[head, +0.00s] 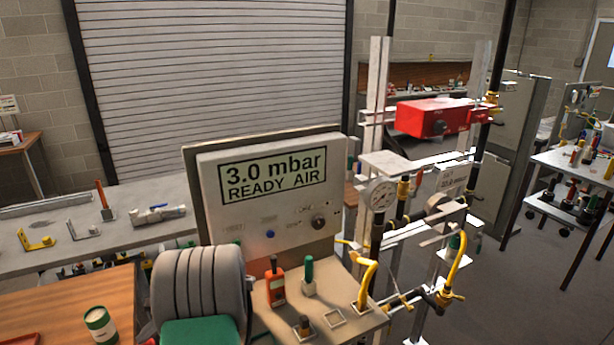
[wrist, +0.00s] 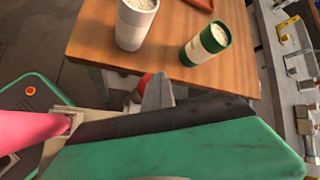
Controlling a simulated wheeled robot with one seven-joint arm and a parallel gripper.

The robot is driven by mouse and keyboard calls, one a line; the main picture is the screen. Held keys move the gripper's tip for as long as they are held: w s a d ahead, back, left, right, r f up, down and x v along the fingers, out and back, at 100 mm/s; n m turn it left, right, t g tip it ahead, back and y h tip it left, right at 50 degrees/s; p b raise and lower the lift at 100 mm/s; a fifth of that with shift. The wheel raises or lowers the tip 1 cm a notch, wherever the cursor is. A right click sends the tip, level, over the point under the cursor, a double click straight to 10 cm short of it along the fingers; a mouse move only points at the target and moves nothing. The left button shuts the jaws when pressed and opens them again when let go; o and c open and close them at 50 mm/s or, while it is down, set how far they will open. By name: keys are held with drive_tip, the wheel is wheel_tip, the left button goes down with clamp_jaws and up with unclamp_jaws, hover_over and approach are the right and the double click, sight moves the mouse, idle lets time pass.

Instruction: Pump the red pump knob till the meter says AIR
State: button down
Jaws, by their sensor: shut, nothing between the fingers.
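The meter (head: 270,172) is in the middle of the head view. Its display reads "3.0 mbar READY AIR". A small red rounded part (wrist: 145,80), possibly the red pump knob, shows partly behind a grey finger in the wrist view. A tiny red bit shows beside my arm at the bottom of the head view. My gripper (wrist: 158,90) is shut and empty, close to that red part. I cannot tell whether they touch. My arm hides much of this area in the head view.
A wooden table holds a white cup (wrist: 135,24) and a green-and-white can (wrist: 206,44). An orange-red handle (head: 275,286) and a green handle (head: 309,278) stand before the meter. Yellow-handled pipework (head: 367,282) and a gauge (head: 381,196) stand to the right.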

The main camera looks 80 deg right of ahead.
sight(148, 344)
wheel_tip(148, 344, up, 6)
drive_tip(key=p, duration=0.6)
drive_tip(key=shift+r, duration=0.1)
idle(0.4)
